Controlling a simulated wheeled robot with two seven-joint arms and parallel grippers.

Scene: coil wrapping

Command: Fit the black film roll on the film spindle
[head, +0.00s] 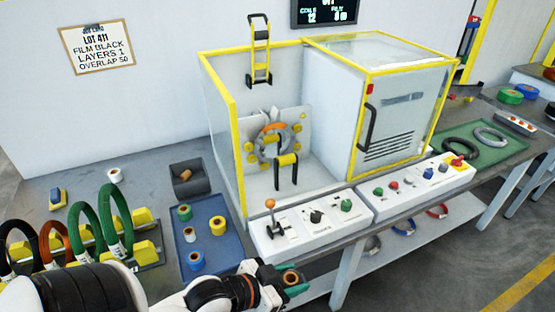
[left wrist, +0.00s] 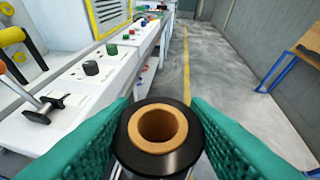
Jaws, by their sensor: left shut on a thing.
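The black film roll, with its tan core, shows between the teal fingers in the left wrist view (left wrist: 160,138) and at the bottom of the head view (head: 290,277). My left gripper (head: 291,284) is shut on it, in front of the bench edge, with the core's hole facing the wrist camera. The grey wrapping ring (head: 262,150), with yellow rollers and an orange part, stands inside the open bay of the yellow-framed machine, behind and above the gripper. I cannot clearly make out the film spindle there. My right gripper is not in view.
A white control box (head: 290,229) with an orange-knobbed lever (head: 271,205) stands before the bay. A blue tray (head: 207,204) holds several rolls. Coils stand in a rack (head: 150,254) at left. A job card (head: 95,46) reads film black, layers 1, overlap 50.

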